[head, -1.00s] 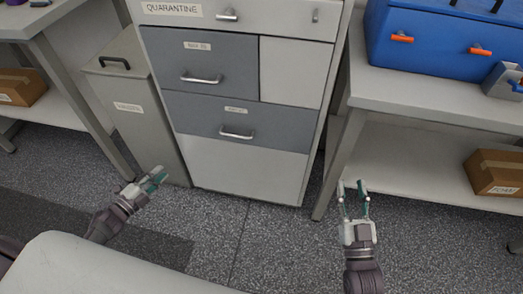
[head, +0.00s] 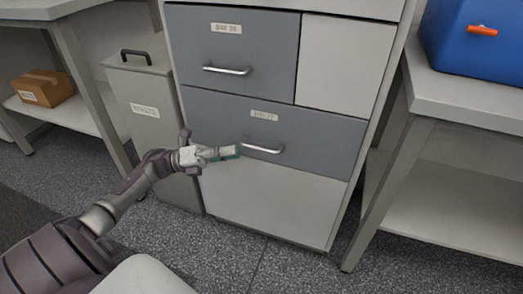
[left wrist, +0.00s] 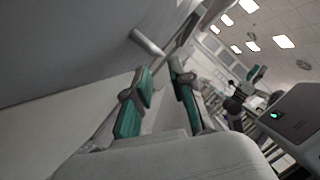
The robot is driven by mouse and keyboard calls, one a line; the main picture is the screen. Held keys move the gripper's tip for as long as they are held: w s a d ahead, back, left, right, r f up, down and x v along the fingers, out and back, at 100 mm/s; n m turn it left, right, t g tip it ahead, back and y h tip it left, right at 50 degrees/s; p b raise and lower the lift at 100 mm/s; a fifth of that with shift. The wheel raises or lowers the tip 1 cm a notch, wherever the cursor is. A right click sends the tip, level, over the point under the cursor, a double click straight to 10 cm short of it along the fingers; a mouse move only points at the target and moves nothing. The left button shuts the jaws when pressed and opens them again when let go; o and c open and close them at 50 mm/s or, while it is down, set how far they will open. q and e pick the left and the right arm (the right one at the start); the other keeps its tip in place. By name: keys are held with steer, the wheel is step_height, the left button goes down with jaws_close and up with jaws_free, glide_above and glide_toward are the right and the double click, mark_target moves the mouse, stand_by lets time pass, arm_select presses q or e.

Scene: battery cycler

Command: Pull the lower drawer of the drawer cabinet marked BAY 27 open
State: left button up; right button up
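The grey drawer cabinet (head: 270,205) stands in the middle of the head view. Its lower drawer (head: 320,138) is shut; its small label looks like BAY 27. The drawer's silver bar handle (head: 263,149) also shows in the left wrist view (left wrist: 148,42), just beyond the fingertips. My left gripper (head: 234,153) is at the handle's left end, in front of the drawer. In the left wrist view its teal fingers (left wrist: 160,78) are apart, with nothing held between them. A dark arm with a teal tip (left wrist: 257,73), likely my right gripper, is small at the right.
The upper drawer (head: 240,48) above is shut, with its own handle. A grey lidded bin (head: 152,125) stands left of the cabinet. A bench (head: 470,95) with a blue box (head: 480,45) is at right. The floor in front is clear.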

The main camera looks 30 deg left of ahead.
mark_target(260, 149)
arm_select(q)
steer(key=b+x, duration=0.1)
steer(key=x, duration=0.7)
steer(key=shift+w+d, duration=0.2)
jaws_close()
